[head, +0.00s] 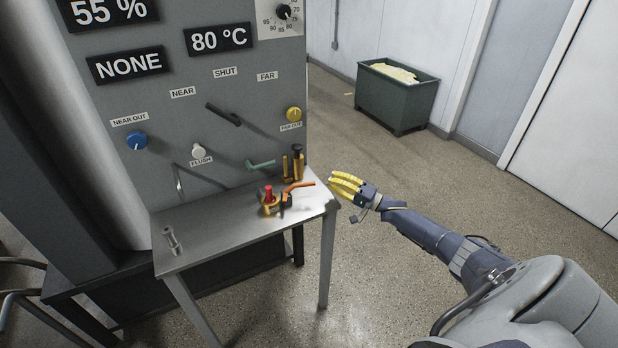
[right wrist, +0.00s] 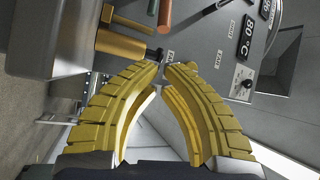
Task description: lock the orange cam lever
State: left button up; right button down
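The orange cam lever (head: 299,186) shows in the head view near the table's right end, its handle sticking out to the right from a clamp with a red knob (head: 268,192). My right gripper (head: 345,185) has yellow fingers and hangs in the air just right of the lever, apart from it. In the right wrist view its fingertips (right wrist: 163,74) nearly meet and nothing shows between them, so it looks shut and empty. An orange bar also shows in the right wrist view; I cannot tell whether it is the lever. My left gripper is not in view.
A black-knobbed orange post (head: 294,163) stands behind the lever. A green lever (head: 261,164) is on the grey panel (head: 245,110) behind the table (head: 225,227). A metal spool-shaped part (head: 171,240) is at the table's left. A green bin (head: 396,97) stands on the floor behind.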

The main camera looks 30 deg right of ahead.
jog(key=shift+w, duration=0.1)
dwell(0.4)
jog(key=x, duration=1)
jog(key=shift+s+a+f, duration=0.25)
jog(key=shift+s, duration=0.35)
jog(key=shift+s+a+f, duration=0.2)
jog(key=shift+s+a, duration=0.05)
jog(key=shift+s, duration=0.35)
jog(key=shift+s+a+f, duration=0.2)
jog(key=shift+s+f, duration=0.05)
jog(key=shift+s, duration=0.35)
jog(key=shift+a, duration=0.1)
